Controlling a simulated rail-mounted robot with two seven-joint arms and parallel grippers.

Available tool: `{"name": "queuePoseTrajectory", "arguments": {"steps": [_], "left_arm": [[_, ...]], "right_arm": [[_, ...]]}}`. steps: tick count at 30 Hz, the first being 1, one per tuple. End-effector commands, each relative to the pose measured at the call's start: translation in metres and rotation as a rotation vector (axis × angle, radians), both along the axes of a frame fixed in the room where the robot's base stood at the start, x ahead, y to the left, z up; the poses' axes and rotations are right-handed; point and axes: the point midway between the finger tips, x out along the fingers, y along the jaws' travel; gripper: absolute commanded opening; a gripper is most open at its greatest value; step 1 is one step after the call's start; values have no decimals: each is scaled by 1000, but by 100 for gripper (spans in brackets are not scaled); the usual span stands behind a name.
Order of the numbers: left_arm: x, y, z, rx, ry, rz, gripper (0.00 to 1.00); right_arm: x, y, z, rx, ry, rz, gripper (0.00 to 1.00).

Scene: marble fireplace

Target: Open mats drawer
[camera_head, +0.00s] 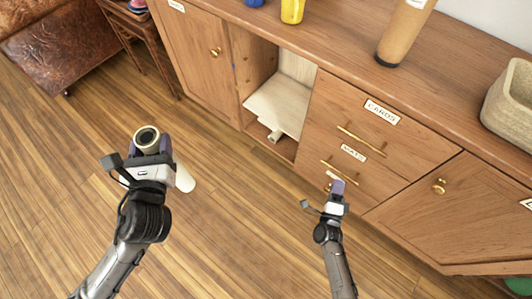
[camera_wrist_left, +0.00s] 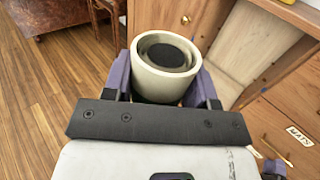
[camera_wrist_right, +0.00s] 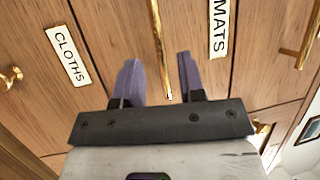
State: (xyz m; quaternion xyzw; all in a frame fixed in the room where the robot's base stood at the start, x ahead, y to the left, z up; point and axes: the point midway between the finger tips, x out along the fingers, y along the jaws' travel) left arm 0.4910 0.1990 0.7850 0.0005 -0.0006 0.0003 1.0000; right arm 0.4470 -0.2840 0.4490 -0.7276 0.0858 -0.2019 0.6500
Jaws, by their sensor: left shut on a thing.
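The drawer labelled MATS (camera_head: 353,152) is in the cabinet under the CARDS drawer. Its front looks flush and closed. Its brass bar handle (camera_head: 340,171) also shows in the right wrist view (camera_wrist_right: 160,45). My right gripper (camera_head: 337,187) is at this handle, fingers open. In the right wrist view the handle's end lies between the two fingers (camera_wrist_right: 158,82); I cannot tell whether they touch it. My left gripper (camera_head: 150,148) is shut on a cream hollow cylinder (camera_wrist_left: 165,68) with a dark centre, held over the floor left of the cabinet.
The CARDS drawer handle (camera_head: 361,140) is just above. A knob and a CLOTHS label (camera_wrist_right: 68,55) are below. An open compartment with a pale board (camera_head: 280,103) is to the left. A brown bottle (camera_head: 403,30) and a beige basket (camera_head: 510,105) stand on top.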

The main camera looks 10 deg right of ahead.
Motion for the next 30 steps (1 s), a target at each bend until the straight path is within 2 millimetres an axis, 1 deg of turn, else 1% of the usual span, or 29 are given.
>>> {"name": "queuePoseTrajectory", "arguments": {"steps": [1, 3, 6, 10, 16, 25, 30], "left_arm": [[0, 0, -5, 0, -1, 0, 11], [0, 0, -9, 0, -1, 0, 11], [0, 0, -13, 0, -1, 0, 11], [0, 0, -16, 0, -1, 0, 11], [0, 0, -18, 0, -1, 0, 11], [0, 0, -18, 0, -1, 0, 11], [0, 0, -18, 0, -1, 0, 11]], "right_arm": [[9, -4, 0, -1, -3, -1, 37], [18, -8, 1, -2, -2, -1, 37], [30, -13, 4, -2, -1, 0, 37], [41, -18, 7, -1, -1, 0, 37], [49, -21, 9, -1, 2, 0, 37], [50, -21, 10, -2, 2, 1, 37], [50, -21, 10, -2, 2, 1, 20]]}}
